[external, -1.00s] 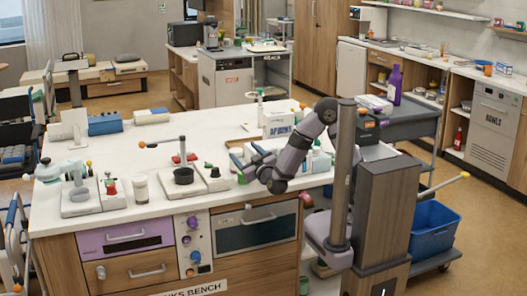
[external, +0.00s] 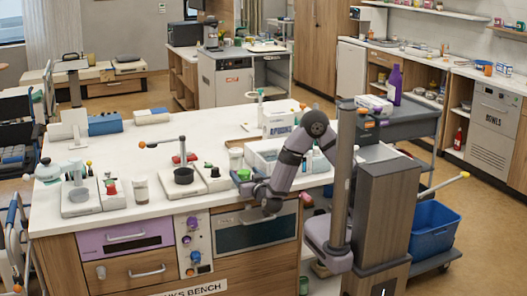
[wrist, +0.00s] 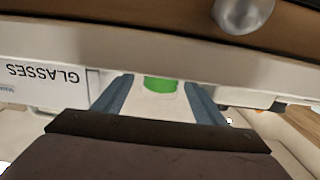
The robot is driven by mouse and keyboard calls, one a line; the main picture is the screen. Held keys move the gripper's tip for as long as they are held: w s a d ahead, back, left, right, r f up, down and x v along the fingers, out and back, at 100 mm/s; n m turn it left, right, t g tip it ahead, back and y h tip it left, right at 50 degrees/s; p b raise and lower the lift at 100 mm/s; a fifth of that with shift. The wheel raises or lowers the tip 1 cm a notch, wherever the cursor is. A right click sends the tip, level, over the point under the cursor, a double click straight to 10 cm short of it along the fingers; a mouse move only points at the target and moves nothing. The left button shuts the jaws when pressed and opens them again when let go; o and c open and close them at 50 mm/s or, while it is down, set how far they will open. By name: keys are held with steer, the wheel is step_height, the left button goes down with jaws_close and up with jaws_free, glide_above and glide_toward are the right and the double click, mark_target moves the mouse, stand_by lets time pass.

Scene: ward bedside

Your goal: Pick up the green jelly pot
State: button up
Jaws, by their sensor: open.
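The green jelly pot (external: 244,174) stands near the front edge of the white bench top in the external view. My gripper (external: 250,186) is low at that edge, close by the pot and partly overlapping it in the picture. In the wrist view a green patch (wrist: 160,84) shows between the two blue fingers of my gripper (wrist: 157,88), which are spread apart. The fingers do not visibly grip it. I cannot tell how much depth lies between fingertips and pot. The pot's lower part is hard to make out.
A white tray (external: 262,155) with small items lies behind my gripper. To the left stand a device with a black cup (external: 184,176) and a lidded beaker (external: 140,188). A drawer front with an oven-like handle (external: 255,232) is below the edge.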

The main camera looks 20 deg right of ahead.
mark_target(240, 169)
steer(key=shift+w+p, duration=0.35)
steer(key=shift+w, duration=2.25)
steer(key=c, duration=1.1)
